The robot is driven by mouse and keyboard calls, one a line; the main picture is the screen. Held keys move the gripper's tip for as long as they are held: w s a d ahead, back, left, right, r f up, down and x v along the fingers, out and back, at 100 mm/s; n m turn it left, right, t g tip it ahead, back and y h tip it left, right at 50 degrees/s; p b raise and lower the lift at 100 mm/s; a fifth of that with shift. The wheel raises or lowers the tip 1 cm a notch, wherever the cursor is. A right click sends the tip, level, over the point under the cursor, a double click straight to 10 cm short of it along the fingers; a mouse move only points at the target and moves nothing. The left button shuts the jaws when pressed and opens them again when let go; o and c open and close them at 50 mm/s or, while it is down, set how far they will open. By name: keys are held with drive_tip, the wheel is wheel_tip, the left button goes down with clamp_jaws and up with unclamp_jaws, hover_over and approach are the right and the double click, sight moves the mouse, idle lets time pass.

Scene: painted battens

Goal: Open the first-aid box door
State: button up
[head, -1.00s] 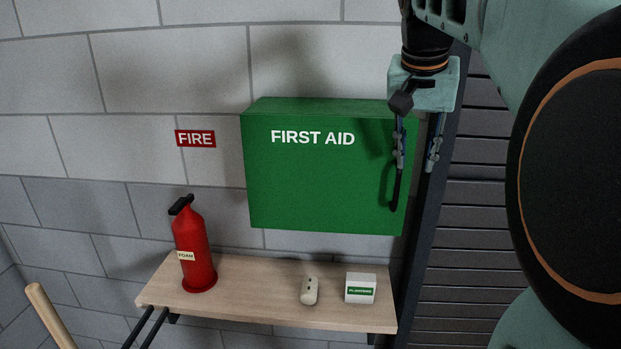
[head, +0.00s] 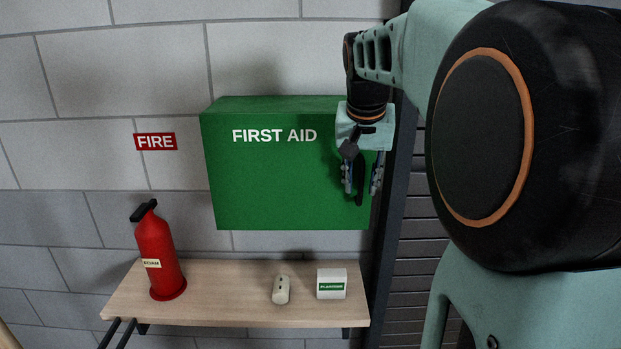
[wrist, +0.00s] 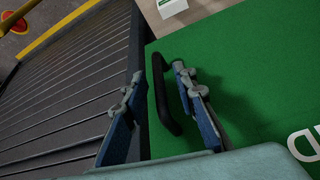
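The green first-aid box (head: 270,185) hangs on the block wall with its door shut, and its white lettering faces me. Its black bar handle (head: 359,190) runs upright near the right edge of the door. My gripper (head: 361,182) points down in front of the handle, its two fingers apart. In the wrist view the handle (wrist: 160,92) shows between the two fingers of my gripper (wrist: 158,88), nearer to the finger on the right. I cannot tell whether a finger touches it. The handle's middle is partly hidden by a finger in the head view.
A wooden shelf (head: 225,308) below the box bears a red extinguisher (head: 158,255), a small pale object (head: 281,290) and a white plaster box (head: 332,284). A red FIRE sign (head: 155,141) is on the wall. A dark post and slatted shutter (head: 415,235) stand right of the box.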

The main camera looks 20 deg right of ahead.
clamp_jaws()
idle(0.3)
drive_tip(key=shift+s+a, duration=0.1)
drive_tip(key=shift+s, duration=0.1)
